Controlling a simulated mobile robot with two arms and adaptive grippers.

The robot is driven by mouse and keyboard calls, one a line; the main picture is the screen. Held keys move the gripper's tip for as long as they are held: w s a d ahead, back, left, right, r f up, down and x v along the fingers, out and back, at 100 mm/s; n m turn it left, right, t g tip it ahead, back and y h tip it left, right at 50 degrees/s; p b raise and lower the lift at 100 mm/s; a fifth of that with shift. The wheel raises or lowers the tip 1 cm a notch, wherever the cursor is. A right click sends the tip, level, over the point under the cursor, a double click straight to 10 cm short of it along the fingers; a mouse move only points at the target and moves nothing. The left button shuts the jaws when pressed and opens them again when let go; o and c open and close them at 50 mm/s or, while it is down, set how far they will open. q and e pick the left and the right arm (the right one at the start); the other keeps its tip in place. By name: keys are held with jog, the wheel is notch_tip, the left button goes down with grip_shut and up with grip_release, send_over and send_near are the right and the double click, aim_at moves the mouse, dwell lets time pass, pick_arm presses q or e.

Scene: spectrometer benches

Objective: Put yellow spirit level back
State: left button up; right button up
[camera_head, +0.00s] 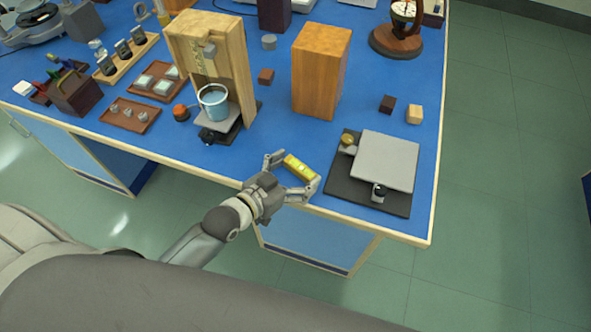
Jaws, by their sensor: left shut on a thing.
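The yellow spirit level (300,167) is a short yellow bar with a pale vial. My right gripper does not show.
A tall orange-brown wooden block (321,72) stands behind the gripper. A wooden frame (190,45) with a light-blue bucket (214,102) stands to the left. Small dark (387,103) and light (414,114) cubes sit behind the platform.

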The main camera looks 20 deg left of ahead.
pick_arm(q)
jog(key=o, duration=0.9)
jog(key=shift+f, duration=0.1)
jog(key=shift+s+r, duration=0.1)
jog(key=shift+r, duration=0.1)
jog(key=v, duration=1.1)
jog(key=shift+s+a+r+b, duration=0.2)
jog(key=shift+s+b, duration=0.1)
jog(key=shift+b, duration=0.05)
